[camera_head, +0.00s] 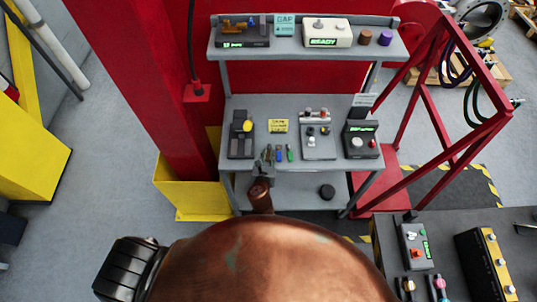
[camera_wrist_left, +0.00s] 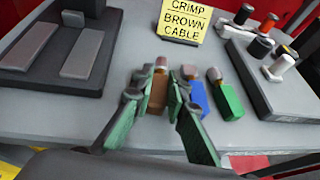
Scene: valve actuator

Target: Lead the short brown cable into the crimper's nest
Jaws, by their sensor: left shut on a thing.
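The short brown cable (camera_wrist_left: 157,92) stands between the fingertips of my left gripper (camera_wrist_left: 156,98) in the left wrist view, and the gripper is shut on it. In the head view my left gripper (camera_head: 265,168) is small and at the front edge of the bench, and largely hides the brown cable. A dark device with a yellow knob (camera_head: 248,126) stands to the left on the bench and may be the crimper. Its grey pads (camera_wrist_left: 90,53) show at upper left in the wrist view. Its nest cannot be made out.
A blue cable (camera_wrist_left: 196,98) and a green cable (camera_wrist_left: 225,94) stand close right of the brown one. A yellow sign reading "CRIMP BROWN CABLE" (camera_wrist_left: 184,20) stands behind. A grey device with several posts (camera_wrist_left: 262,75) is to the right. Bare bench (camera_wrist_left: 125,50) lies between.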

